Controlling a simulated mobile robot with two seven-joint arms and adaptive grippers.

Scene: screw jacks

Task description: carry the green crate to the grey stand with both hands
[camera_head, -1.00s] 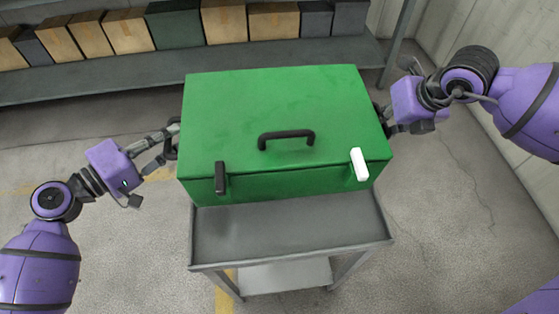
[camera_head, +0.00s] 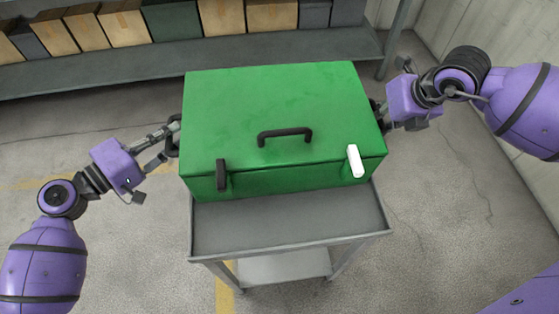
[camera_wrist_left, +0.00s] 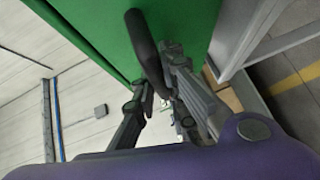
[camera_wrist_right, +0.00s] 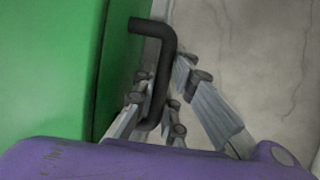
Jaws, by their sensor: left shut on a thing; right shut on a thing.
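The green crate (camera_head: 275,105) is a closed box with a black top handle, one black latch and one white latch on its front. It appears level, over or on the back part of the grey stand (camera_head: 285,225); I cannot tell whether it touches. My left gripper (camera_head: 172,136) is shut on the crate's left black side handle, which shows in the left wrist view (camera_wrist_left: 148,52). My right gripper (camera_head: 384,114) is at the crate's right side, mostly hidden in the head view. In the right wrist view its fingers (camera_wrist_right: 158,105) are shut on the right black side handle (camera_wrist_right: 165,60).
A grey shelf (camera_head: 200,73) with several cardboard boxes (camera_head: 123,24) and darker boxes runs along the back. A pale wall (camera_head: 480,30) stands at the right. The stand's front top is bare, and floor is free on both sides.

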